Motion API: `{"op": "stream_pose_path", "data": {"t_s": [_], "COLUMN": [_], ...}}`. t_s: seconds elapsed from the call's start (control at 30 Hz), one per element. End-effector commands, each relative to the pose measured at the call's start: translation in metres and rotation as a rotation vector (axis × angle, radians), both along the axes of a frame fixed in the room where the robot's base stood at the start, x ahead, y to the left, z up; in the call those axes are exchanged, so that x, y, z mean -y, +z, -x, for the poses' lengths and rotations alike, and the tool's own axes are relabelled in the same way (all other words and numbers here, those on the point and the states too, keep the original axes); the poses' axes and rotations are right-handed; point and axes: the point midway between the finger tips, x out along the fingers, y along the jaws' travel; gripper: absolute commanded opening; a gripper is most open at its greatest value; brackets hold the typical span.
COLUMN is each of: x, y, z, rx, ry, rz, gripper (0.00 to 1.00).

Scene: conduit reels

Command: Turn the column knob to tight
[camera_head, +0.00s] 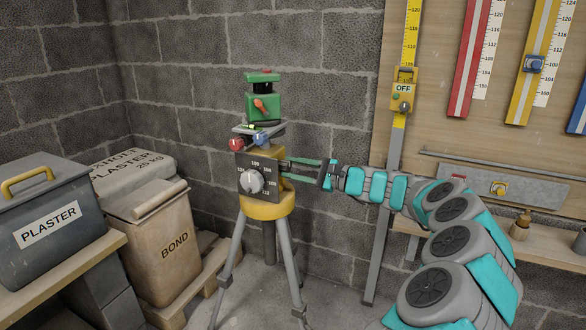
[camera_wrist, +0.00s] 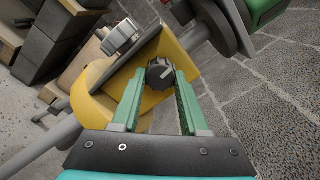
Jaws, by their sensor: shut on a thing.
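A tripod with a yellow head (camera_head: 268,208) carries a green laser level (camera_head: 264,105) and a dark dial plate with a silver knob (camera_head: 251,181). My gripper (camera_head: 288,171) reaches the head from the right. In the wrist view a small black knob with a pale pointer line, which I take for the column knob (camera_wrist: 161,73), sits on the yellow bracket (camera_wrist: 152,101). The green fingers of my gripper (camera_wrist: 160,84) are on either side of it, shut on it. The head view does not show this knob. No tight mark is readable.
A plaster box (camera_head: 48,218) and a bond bin (camera_head: 167,239) stand at left. A yellow rail with an OFF box (camera_head: 402,92) and a wooden tool board (camera_head: 439,75) are behind at right. Tripod legs (camera_head: 290,262) spread below the head.

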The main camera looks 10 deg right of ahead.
Motion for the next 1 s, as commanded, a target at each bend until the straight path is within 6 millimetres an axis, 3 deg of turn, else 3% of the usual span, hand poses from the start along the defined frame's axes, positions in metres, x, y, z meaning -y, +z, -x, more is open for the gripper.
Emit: {"op": "stream_pose_path", "data": {"t_s": [0.47,0.5,0.6,0.87,1.0], "x": [0.001,0.001,0.001,0.002,0.014], "y": [-0.002,-0.002,-0.002,-0.001,-0.001], "z": [0.0,0.0,0.0,0.001,0.008], "rx": [-0.012,-0.011,-0.011,-0.01,-0.009], "ry": [-0.002,-0.001,-0.001,-0.001,-0.004], "rz": [-0.004,-0.005,-0.005,-0.005,-0.006], "gripper": [0.0,0.48,0.56,0.56,0.56]}}
